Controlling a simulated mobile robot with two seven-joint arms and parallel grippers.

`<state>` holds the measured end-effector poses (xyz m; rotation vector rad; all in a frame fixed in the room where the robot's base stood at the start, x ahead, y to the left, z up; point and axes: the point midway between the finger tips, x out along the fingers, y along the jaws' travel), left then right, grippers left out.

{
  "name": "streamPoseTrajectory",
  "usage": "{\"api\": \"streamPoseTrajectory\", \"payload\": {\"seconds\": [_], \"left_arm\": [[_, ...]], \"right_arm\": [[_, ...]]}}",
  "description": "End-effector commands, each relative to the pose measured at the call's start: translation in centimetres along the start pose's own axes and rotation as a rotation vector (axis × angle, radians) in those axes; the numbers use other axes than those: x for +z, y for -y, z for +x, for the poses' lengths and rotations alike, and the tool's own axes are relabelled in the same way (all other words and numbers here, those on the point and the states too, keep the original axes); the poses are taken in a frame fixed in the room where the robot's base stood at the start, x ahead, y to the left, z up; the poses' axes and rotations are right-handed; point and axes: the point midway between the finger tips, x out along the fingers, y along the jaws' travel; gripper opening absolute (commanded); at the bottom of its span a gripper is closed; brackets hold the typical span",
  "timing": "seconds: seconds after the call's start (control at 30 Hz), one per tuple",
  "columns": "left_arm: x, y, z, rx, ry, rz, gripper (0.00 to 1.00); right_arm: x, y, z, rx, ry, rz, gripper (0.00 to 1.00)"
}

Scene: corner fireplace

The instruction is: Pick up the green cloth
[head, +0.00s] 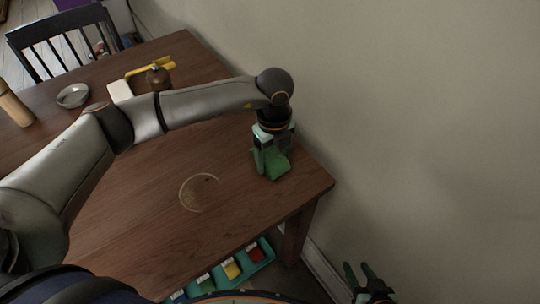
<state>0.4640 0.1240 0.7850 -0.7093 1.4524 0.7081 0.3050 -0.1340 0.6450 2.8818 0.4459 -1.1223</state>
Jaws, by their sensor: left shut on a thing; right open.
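The green cloth (277,169) is at the right end of the wooden table, near the wall. My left gripper (269,165) points down over the table and is shut on the cloth, with green showing between and beside its fingers. I cannot tell whether the cloth still touches the tabletop. My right gripper (362,272) is low at the bottom right, beyond the table's edge; its two fingers are apart and empty.
The wooden table (140,205) bears a round ring outline (200,192), a grey bowl (73,96), a wooden cylinder (15,104) and a yellow item (150,68). A teal tray (262,262) with coloured pieces lies below the front edge. A dark chair (65,40) stands behind.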

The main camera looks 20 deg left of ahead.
Motion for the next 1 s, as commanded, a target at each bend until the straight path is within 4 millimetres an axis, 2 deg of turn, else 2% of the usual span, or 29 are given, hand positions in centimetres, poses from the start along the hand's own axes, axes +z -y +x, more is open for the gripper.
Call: {"api": "streamPoseTrajectory", "payload": {"seconds": [0.27, 0.47, 0.73, 0.9, 1.0], "left_arm": [[0.1, 0.1, -0.8, -0.001, 0.001, 0.0, 0.24], [-0.1, 0.1, -3.6, -0.004, 0.002, 0.002, 0.24], [-4.9, -1.9, -9.5, -0.005, 0.003, 0.008, 0.24], [-8.9, -3.6, -11.1, -0.002, 0.001, 0.008, 0.24], [-10.6, -4.2, -11.9, -0.002, 0.001, 0.006, 0.24]], "right_arm": [[0.2, 0.1, -0.2, 0.0, 0.005, 0.002, 0.44], [0.1, 0.1, -0.4, 0.0, 0.004, 0.002, 0.44], [0.1, -0.1, -0.7, 0.006, 0.007, 0.003, 0.44], [0.6, -0.2, -0.6, 0.008, 0.016, 0.004, 0.44], [0.7, -0.2, -0.6, 0.008, 0.018, 0.005, 0.44]]}}
